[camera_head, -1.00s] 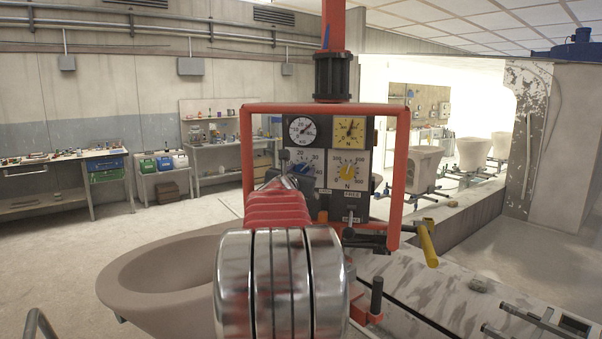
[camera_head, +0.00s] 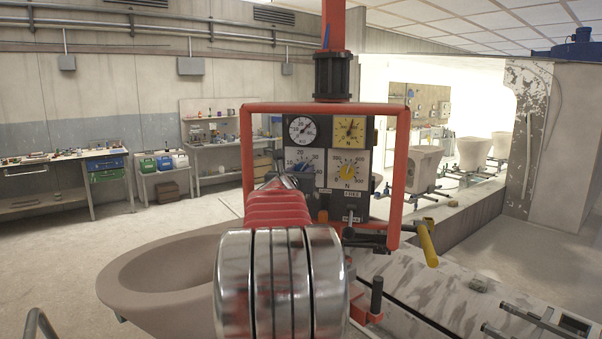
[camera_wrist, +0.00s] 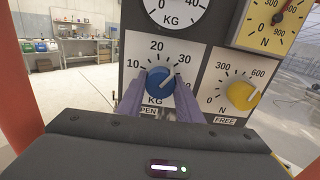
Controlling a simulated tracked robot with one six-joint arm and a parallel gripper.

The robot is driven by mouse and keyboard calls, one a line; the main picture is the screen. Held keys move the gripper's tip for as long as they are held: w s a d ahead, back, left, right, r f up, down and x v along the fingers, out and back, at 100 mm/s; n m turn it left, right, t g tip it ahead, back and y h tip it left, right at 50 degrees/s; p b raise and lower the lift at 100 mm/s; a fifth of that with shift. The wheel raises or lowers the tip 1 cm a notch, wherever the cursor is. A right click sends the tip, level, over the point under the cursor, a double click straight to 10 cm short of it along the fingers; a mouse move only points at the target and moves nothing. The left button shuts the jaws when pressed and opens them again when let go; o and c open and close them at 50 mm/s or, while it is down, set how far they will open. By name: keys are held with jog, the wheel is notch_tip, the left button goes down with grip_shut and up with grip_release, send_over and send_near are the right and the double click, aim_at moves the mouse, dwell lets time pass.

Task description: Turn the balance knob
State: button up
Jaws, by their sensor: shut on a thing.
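The blue knob (camera_wrist: 161,81) sits on a white dial plate marked in KG, with its pointer near the 20 to 30 part of the scale in the wrist view. My gripper (camera_wrist: 160,97) has its two grey-purple fingers on either side of this knob and is shut on it. In the head view the knob (camera_head: 300,167) is small and partly hidden by my arm. A yellow knob (camera_wrist: 242,95) marked in N is to its right, apart from my fingers.
A red frame (camera_head: 402,175) surrounds the panel. A yellow-handled lever (camera_head: 427,243) sticks out at its lower right. A beige ceramic bowl (camera_head: 150,275) stands at the lower left. Open floor lies behind it, with workbenches (camera_head: 65,160) along the far wall.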

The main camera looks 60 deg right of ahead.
jog(key=shift+n, duration=1.9)
jog(key=o, duration=1)
jog(key=shift+o, duration=0.2)
jog(key=v, duration=1.3)
jog(key=shift+a, duration=0.4)
